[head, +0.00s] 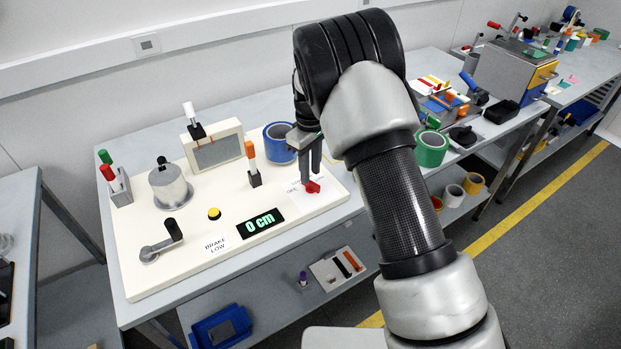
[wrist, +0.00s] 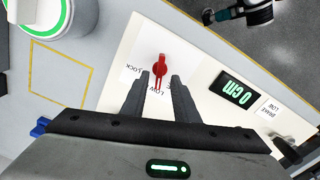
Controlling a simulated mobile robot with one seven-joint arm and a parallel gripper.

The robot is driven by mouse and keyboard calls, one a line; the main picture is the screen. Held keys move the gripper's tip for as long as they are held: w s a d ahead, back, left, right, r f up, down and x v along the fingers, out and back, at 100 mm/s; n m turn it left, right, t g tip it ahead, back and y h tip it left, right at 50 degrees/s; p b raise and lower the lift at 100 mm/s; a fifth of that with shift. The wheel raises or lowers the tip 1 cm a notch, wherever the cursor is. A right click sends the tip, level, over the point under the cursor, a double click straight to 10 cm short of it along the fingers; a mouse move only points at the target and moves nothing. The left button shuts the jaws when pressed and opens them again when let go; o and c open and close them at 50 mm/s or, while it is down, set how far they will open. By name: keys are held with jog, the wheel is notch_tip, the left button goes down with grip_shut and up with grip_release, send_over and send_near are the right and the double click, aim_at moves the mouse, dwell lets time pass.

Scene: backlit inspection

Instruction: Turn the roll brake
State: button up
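The roll brake is a red knob (wrist: 160,66) with a narrow handle on a cream panel. In the wrist view its handle points down toward the printed word LOW, with LOCK printed to its left. In the head view the red knob (head: 312,187) sits at the panel's right end, just under my gripper (head: 311,165). My gripper (wrist: 159,82) is open, its two dark fingers apart with the knob's handle between or just beyond the tips. I cannot tell whether they touch it. A label (head: 216,244) reads BRAKE LOW, and the display (head: 262,222) reads 0 cm.
The cream panel (head: 150,285) also bears a crank (head: 160,241), a yellow button (head: 214,213), a metal cylinder (head: 170,187) and an orange-topped lever (head: 252,163). A blue tape roll (head: 279,143) stands behind the knob. A green roll (head: 431,148) is to the right.

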aim_at(311, 181)
jog(key=shift+f, duration=1.95)
grip_shut()
